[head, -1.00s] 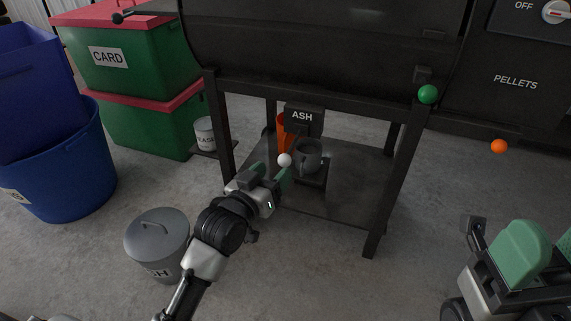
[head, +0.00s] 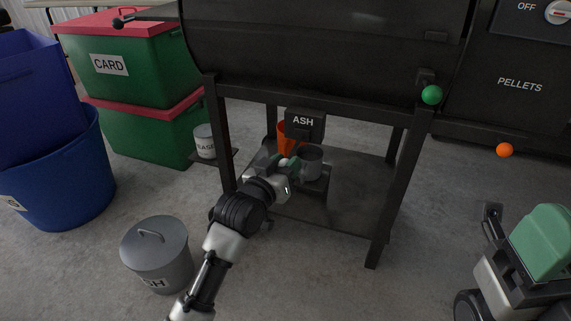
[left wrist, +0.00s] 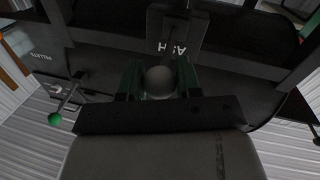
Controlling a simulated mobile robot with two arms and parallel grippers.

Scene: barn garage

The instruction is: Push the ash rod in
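The ash rod ends in a pale round knob (head: 284,162), below the box marked ASH (head: 303,123) under the black smoker body. My left gripper (head: 282,165) reaches in from the left at this knob. In the left wrist view the knob (left wrist: 160,82) sits between the two green fingers (left wrist: 160,80), which appear to touch it on both sides.
A grey cup (head: 310,162) and an orange object (head: 287,138) are close beside the gripper, above the lower shelf (head: 345,205). A stand leg (head: 226,135) is left of the gripper. A lidded grey bin (head: 157,252) stands on the floor. Green (head: 431,95) and orange knobs (head: 504,150) are to the right.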

